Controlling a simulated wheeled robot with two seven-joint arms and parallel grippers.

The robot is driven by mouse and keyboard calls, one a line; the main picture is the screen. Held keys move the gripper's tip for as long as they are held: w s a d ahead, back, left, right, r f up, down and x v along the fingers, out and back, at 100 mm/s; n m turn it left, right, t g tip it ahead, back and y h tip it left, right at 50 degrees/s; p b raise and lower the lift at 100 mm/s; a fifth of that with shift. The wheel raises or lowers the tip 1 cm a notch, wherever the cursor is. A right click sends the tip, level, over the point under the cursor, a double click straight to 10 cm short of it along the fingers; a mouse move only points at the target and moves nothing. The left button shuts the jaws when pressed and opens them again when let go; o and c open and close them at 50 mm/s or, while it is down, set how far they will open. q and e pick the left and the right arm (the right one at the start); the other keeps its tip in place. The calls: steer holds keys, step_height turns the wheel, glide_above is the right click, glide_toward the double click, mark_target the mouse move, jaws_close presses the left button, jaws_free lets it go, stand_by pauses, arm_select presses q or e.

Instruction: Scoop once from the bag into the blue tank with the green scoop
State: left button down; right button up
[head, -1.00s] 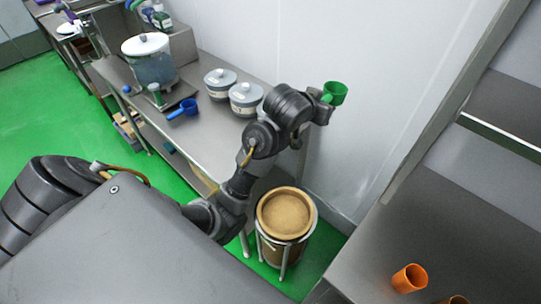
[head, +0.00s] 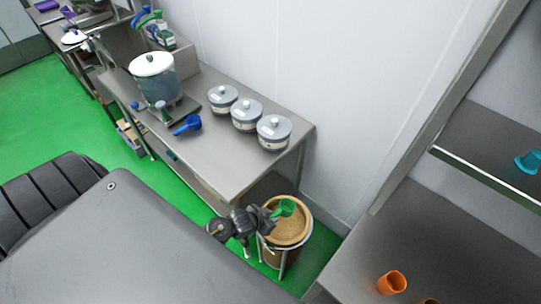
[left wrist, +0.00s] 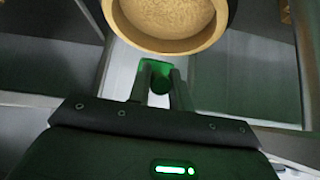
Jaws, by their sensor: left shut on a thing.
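My left gripper (head: 268,213) is shut on the green scoop (head: 285,207). In the head view the scoop shows over the opening of the bag (head: 304,236), a round tan-rimmed container of brownish powder in a metal stand. In the left wrist view the green scoop (left wrist: 156,76) is between the fingers of the gripper (left wrist: 160,88), and the bag's rim (left wrist: 170,47) lies just beyond it. The scoop's contents cannot be told. The blue-grey tank (head: 154,80) with a white lid stands on the steel table at the upper left. My right gripper is not in view.
The steel table (head: 222,160) also holds a blue scoop (head: 187,125) and three grey lidded pots (head: 246,115). A wall rises behind the bag. An orange cup (head: 391,283) stands on the right counter (head: 440,240). Green floor is open at left.

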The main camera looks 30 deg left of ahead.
mark_target(280, 211)
arm_select(q)
steer(key=shift+f, duration=0.25)
steer(key=w+d+f+g+b, duration=0.1)
steer(key=w+f+g+b, duration=0.3)
steer(key=f+b, duration=0.6)
steer(key=shift+w+d+f+y+b, duration=0.15)
steer(key=shift+w+f+y+b, duration=0.4)
steer(key=shift+f, duration=0.7)
steer(key=shift+w, duration=0.1)
steer(key=shift+r+p, duration=0.15)
steer(key=shift+p, duration=0.15)
stand_by(0.4)
step_height(280, 211, up, 10)
steer(key=p, duration=1.1)
steer(key=shift+r, duration=0.1)
